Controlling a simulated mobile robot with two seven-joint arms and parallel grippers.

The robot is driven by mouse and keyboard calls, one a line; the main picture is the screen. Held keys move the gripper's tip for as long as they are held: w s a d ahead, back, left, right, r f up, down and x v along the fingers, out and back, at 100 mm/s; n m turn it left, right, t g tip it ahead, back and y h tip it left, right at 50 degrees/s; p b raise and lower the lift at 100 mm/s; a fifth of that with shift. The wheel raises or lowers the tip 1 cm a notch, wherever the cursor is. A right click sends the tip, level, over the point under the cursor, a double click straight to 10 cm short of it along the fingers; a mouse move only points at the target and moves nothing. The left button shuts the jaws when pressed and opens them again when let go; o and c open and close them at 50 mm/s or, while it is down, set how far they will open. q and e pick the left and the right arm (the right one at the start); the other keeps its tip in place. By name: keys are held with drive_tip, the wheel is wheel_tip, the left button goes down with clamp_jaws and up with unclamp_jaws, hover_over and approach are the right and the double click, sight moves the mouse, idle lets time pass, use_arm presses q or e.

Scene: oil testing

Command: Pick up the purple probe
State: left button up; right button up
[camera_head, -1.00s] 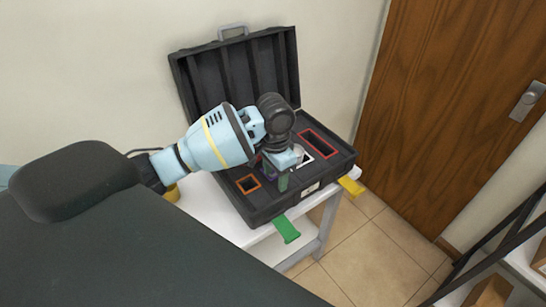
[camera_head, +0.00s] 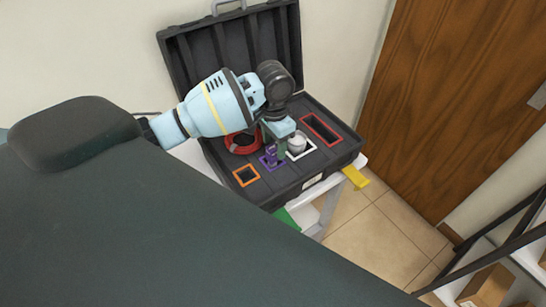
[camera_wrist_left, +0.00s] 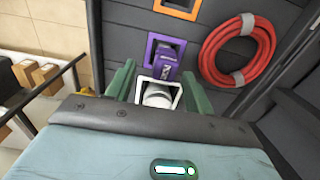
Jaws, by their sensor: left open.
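The purple probe (camera_head: 271,158) sits in a purple-framed slot of the open black case (camera_head: 313,175). It also shows in the left wrist view (camera_wrist_left: 166,62), at the upper middle. My left gripper (camera_head: 273,147) is just above the case, close to the probe. Its green fingers are spread with nothing between them that I can see held. In the left wrist view, the fingers (camera_wrist_left: 157,74) stand on either side of the view of the probe's slot and the white-framed slot. Contact with the probe cannot be told. My right gripper is not in view.
A coiled red hose (camera_head: 243,143) lies in the case beside the probe. A white-framed slot holds a pale round item (camera_head: 297,143). Orange-framed (camera_head: 246,176) and red-framed (camera_head: 322,129) slots flank them. The lid stands open behind, against the wall. A brown door (camera_head: 450,90) is at right.

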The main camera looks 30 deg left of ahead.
sight(272, 147)
use_arm(q)
drive_tip(key=shift+w+a+f, duration=0.1)
drive_tip(key=shift+a+f, duration=0.1)
drive_tip(key=shift+f, duration=1.1)
drive_tip(key=shift+a+f, duration=0.15)
drive_tip(key=shift+f, duration=1.1)
drive_tip(key=shift+c, duration=0.4)
drive_tip(key=c, duration=1)
drive_tip(key=shift+r, duration=0.1)
drive_tip(key=shift+c, duration=0.2)
wheel_tip(272, 147, up, 10)
drive_tip(key=shift+f, duration=0.1)
drive_tip(key=shift+d+r, duration=0.25)
drive_tip(key=shift+d, duration=0.05)
drive_tip(key=s+d+r+n, duration=0.3)
drive_tip(key=s+d, duration=0.4)
drive_tip(key=s, duration=0.3)
drive_tip(key=shift+s+d+r+n, duration=0.25)
drive_tip(key=shift+s+d+n, duration=0.1)
drive_tip(key=shift+n, duration=0.45)
